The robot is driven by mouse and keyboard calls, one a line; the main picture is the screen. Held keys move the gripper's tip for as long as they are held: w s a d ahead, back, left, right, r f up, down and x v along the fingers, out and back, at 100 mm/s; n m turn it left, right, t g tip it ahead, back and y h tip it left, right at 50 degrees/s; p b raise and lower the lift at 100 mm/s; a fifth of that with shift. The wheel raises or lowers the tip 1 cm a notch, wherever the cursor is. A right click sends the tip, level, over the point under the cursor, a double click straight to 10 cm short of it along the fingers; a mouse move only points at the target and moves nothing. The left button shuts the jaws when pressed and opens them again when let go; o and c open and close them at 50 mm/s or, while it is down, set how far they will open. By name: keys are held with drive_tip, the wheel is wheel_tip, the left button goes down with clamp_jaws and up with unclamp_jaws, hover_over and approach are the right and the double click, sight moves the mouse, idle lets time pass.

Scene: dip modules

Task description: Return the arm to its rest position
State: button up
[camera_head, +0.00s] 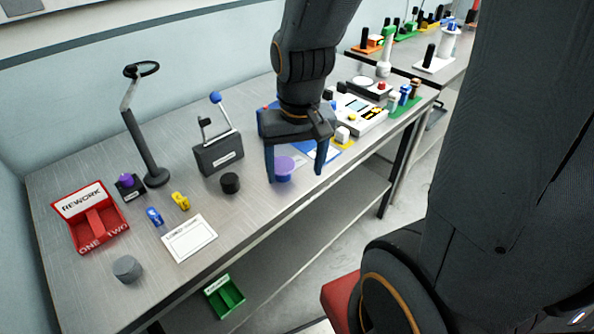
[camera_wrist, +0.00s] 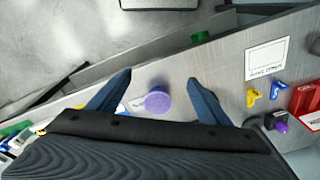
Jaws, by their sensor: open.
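In the wrist view my gripper (camera_wrist: 160,82) also shows open. A purple cylinder (camera_head: 283,170) appears between or just behind the fingers in the head view. The wrist view shows the purple cylinder (camera_wrist: 158,101) below, between the fingers and apart from them. My arm comes down from the top of the head view, bent and away from the body.
A red REWORK bin (camera_head: 88,222), a magnifier lamp (camera_head: 140,130), a black lever box (camera_head: 218,153), a black cylinder (camera_head: 230,183) and a grey cylinder (camera_head: 127,268) stand on the left. Blue and yellow clips (camera_head: 180,201) lie near a paper card (camera_head: 189,238). A white device (camera_head: 360,115) stands right.

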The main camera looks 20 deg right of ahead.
drive_tip(key=shift+s+f+n, duration=0.3)
drive_tip(key=shift+s+n, duration=0.35)
drive_tip(key=shift+n, duration=0.25)
drive_tip(key=shift+f, duration=0.3)
idle(0.4)
